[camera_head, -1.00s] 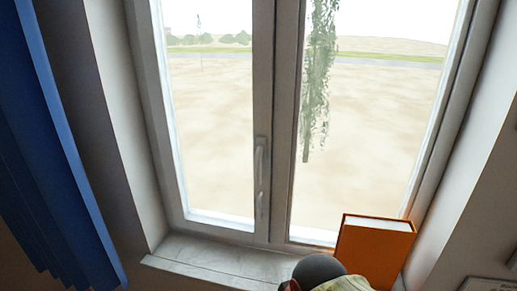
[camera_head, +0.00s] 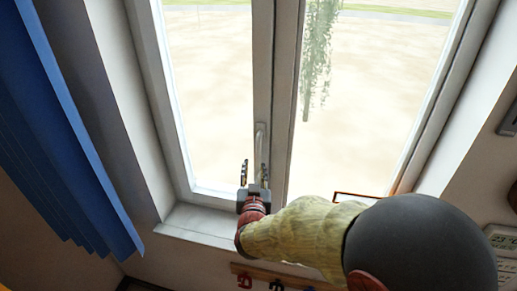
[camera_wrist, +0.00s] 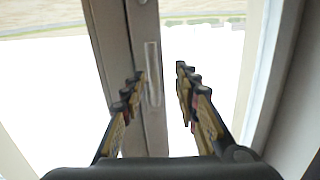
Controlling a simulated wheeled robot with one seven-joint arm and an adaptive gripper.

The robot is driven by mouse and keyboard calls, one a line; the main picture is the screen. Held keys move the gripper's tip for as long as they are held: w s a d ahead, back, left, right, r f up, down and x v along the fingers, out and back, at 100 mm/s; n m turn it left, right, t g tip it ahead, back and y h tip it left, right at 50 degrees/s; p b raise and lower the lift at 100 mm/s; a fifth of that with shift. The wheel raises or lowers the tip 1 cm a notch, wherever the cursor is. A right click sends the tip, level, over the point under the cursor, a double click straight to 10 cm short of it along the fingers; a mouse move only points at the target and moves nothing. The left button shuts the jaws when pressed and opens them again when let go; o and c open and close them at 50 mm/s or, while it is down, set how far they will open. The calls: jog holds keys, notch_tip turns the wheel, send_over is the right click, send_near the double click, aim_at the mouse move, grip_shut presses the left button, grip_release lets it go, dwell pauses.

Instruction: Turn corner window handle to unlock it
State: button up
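The window handle (camera_head: 260,143) is a slim pale lever on the middle post of the window, pointing down. Its lower part is partly hidden by my gripper in the head view. In the wrist view the handle (camera_wrist: 152,75) stands upright on the window frame, in the gap between the fingers as seen from the wrist. My gripper (camera_head: 254,172) is open, its fingers pointing up at the handle's lower end. In the wrist view my gripper (camera_wrist: 160,78) shows nothing clasped. I cannot tell whether a finger touches the handle.
The windowsill (camera_head: 205,222) lies below the window. Blue blinds (camera_head: 50,130) hang at the left. Hooks on a rail (camera_head: 262,278) are on the wall below the sill.

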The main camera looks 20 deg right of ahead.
aim_at(258, 151)
jog(key=shift+t+h, duration=0.4)
jog(key=w+d, duration=0.1)
jog(key=w, duration=0.1)
jog(key=w+d+r+p, duration=0.1)
jog(key=w, duration=0.2)
jog(key=w+d+r, duration=0.1)
jog(key=w, duration=0.1)
jog(key=shift+w+d+r+p, duration=0.1)
jog(key=shift+w+d+p, duration=0.05)
jog(key=shift+p, duration=0.15)
jog(key=shift+c, duration=0.5)
grip_shut()
